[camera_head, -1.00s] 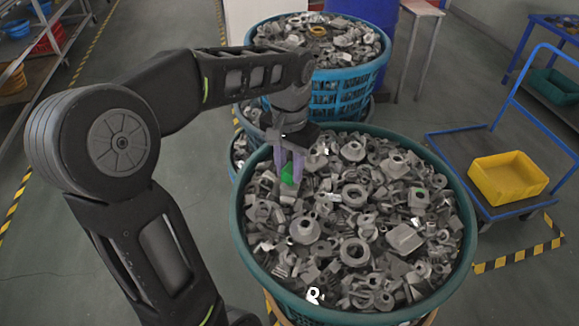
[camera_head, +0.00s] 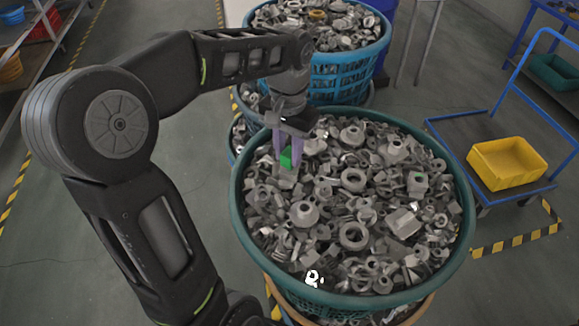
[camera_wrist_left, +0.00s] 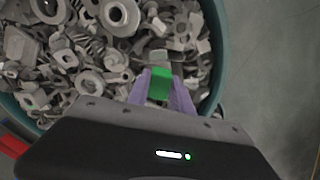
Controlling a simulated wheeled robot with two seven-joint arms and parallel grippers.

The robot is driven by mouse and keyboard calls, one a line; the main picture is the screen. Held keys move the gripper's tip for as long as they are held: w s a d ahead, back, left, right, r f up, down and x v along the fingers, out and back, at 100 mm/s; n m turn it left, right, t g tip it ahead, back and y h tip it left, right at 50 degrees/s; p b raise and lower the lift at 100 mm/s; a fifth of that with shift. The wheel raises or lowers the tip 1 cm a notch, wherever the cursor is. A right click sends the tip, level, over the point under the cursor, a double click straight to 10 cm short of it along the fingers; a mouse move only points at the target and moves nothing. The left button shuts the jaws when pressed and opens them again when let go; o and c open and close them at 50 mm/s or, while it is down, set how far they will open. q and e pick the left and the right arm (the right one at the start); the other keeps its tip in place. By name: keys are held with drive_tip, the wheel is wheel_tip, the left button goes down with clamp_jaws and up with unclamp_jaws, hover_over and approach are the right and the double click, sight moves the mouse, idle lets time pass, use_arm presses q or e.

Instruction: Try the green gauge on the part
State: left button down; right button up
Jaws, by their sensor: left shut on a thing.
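The green gauge (camera_head: 287,157) is a small bright green block between the pale purple fingers of my left gripper (camera_head: 287,152). The gripper is shut on it, low over the left back part of a round teal basket (camera_head: 240,222) full of grey metal parts. The left wrist view also shows the gauge (camera_wrist_left: 160,83) between the fingertips, with a grey part (camera_wrist_left: 158,60) just beyond it; I cannot tell whether they touch. A small green spot (camera_head: 418,175) shows on a part at the right of the heap. I cannot tell which part is the task's. My right gripper is not in view.
A blue basket (camera_head: 340,82) of similar parts stands behind. A blue trolley (camera_head: 455,137) with a yellow bin (camera_head: 507,162) is at the right. Shelves (camera_head: 35,50) stand at the far left. The floor between the basket and the trolley is clear.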

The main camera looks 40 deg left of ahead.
use_arm(q)
drive_tip(key=shift+r, duration=1.5)
drive_tip(key=shift+f, duration=0.1)
drive_tip(key=shift+f+b, duration=0.7)
drive_tip(key=shift+f, duration=0.45)
drive_tip(key=shift+f, duration=0.3)
drive_tip(key=shift+r, duration=0.1)
idle(0.5)
drive_tip(key=shift+r+p, duration=0.9)
drive_tip(key=shift+r, duration=0.55)
drive_tip(key=shift+r, duration=0.1)
